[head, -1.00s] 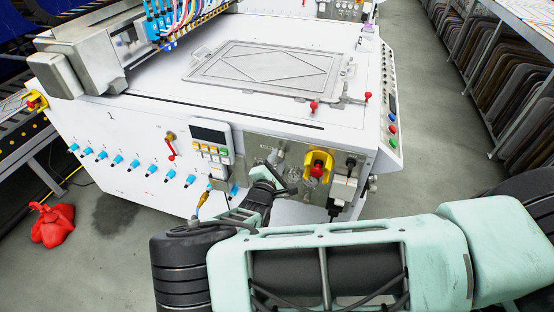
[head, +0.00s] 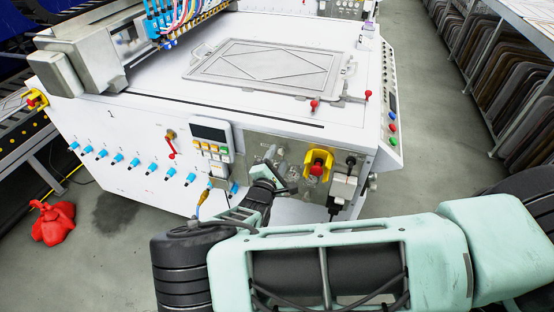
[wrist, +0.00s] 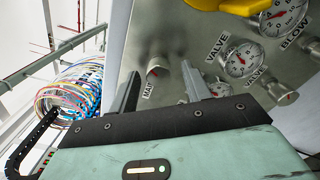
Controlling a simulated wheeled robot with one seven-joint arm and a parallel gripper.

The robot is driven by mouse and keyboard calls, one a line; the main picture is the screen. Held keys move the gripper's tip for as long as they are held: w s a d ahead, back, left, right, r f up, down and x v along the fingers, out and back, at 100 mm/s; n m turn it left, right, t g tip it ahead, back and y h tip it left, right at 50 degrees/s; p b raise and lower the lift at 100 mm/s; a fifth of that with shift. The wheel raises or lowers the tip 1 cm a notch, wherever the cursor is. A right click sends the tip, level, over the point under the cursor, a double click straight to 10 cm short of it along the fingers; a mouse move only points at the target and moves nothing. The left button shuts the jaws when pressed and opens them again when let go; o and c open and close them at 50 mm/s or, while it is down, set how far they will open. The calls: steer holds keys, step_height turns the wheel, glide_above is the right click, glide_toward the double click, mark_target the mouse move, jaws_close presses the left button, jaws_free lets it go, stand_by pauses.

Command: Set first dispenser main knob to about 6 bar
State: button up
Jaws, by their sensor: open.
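The main knob (wrist: 157,68) is a small silver knob on the grey metal panel in the wrist view. A partly hidden label starting "MA" is below it. My gripper (wrist: 160,72) is open, with one finger on each side of the knob as seen from the wrist. I cannot tell whether the fingers touch it. The knob's pointer and setting are not readable. In the head view my gripper (head: 276,168) is at the panel (head: 252,146) and hides the knob.
A valve gauge (wrist: 241,60), a valve knob (wrist: 219,88) and a blow gauge (wrist: 284,16) are to the right. A yellow and red switch (head: 318,165) is close on the right. A display with buttons (head: 211,138) is to the left.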

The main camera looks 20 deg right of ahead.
steer(key=b+v, duration=0.3)
steer(key=v, duration=1.4)
steer(key=shift+s, duration=0.15)
steer(key=shift+a, duration=0.1)
steer(key=s+d+r+m+g, duration=0.2)
steer(key=s+m+g, duration=0.1)
steer(key=s+g, duration=0.25)
steer(key=s+d+r+m+g, duration=0.3)
steer(key=s+g, duration=0.1)
steer(key=g, duration=0.3)
steer(key=s+r+m+y, duration=0.1)
steer(key=s+r+y, duration=0.2)
steer(key=r, duration=0.3)
steer(key=s+r+m+g+y, duration=0.1)
steer(key=s+r+y, duration=0.2)
steer(key=r, duration=0.3)
steer(key=s+r+m+g+y, duration=0.1)
steer(key=s+r+y, duration=0.2)
steer(key=r+y, duration=0.2)
step_height(320, 180, up, 2)
steer(key=shift+s+a+r+m, duration=0.1)
steer(key=shift+s+a+m, duration=0.1)
steer(key=shift+s+m, duration=0.15)
